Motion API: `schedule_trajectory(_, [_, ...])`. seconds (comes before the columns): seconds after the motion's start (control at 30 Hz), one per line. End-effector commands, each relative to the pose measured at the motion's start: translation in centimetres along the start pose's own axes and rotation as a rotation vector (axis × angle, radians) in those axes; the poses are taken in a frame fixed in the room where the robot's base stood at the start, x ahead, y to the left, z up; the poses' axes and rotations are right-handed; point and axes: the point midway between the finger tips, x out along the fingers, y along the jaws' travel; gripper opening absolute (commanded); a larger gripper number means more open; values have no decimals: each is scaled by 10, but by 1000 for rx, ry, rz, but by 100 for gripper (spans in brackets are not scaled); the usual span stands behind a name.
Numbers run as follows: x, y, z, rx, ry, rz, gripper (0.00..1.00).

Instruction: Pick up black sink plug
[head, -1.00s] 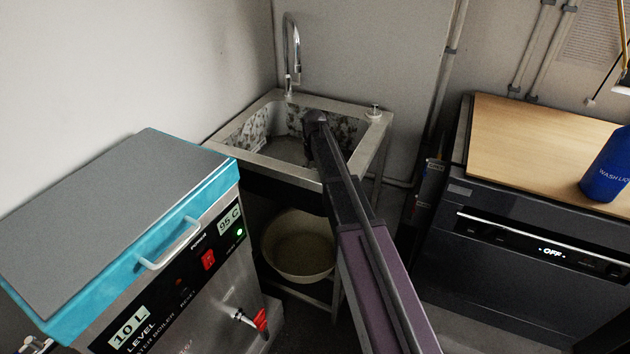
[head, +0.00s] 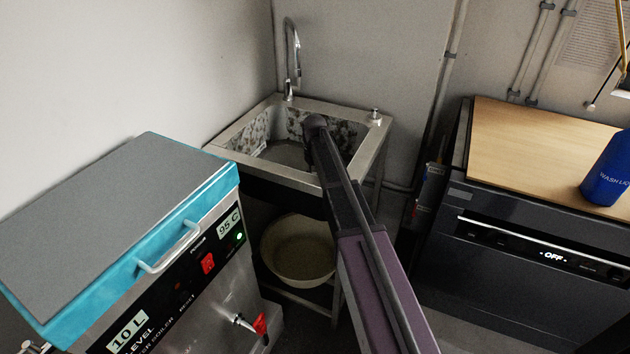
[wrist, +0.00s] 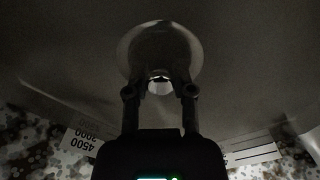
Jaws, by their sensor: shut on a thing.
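In the wrist view, a round dark grey disc (wrist: 160,45), which looks like the sink plug, lies just beyond my fingertips. My gripper (wrist: 160,79) is shut on its small middle part, where a bright spot shows between the tips. The picture is dark, so whether the disc is seated in the drain or clear of the bottom cannot be told. In the head view my arm reaches into the metal sink (head: 236,128), and its own links hide my gripper and the plug there.
A tall curved tap (head: 291,60) stands at the sink's back rim. A small knob (head: 375,113) sits on the right rim. A pale basin (head: 298,250) is under the sink. The water boiler (head: 130,215) stands left, the dark oven (head: 540,250) right, with a blue bottle (head: 607,170) on top.

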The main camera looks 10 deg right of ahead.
Motion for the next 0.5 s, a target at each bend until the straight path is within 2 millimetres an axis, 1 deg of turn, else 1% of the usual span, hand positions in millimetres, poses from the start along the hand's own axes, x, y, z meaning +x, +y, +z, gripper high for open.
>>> schedule_trajectory(0.5, [-3, 0, 0, 0, 0, 0, 0])
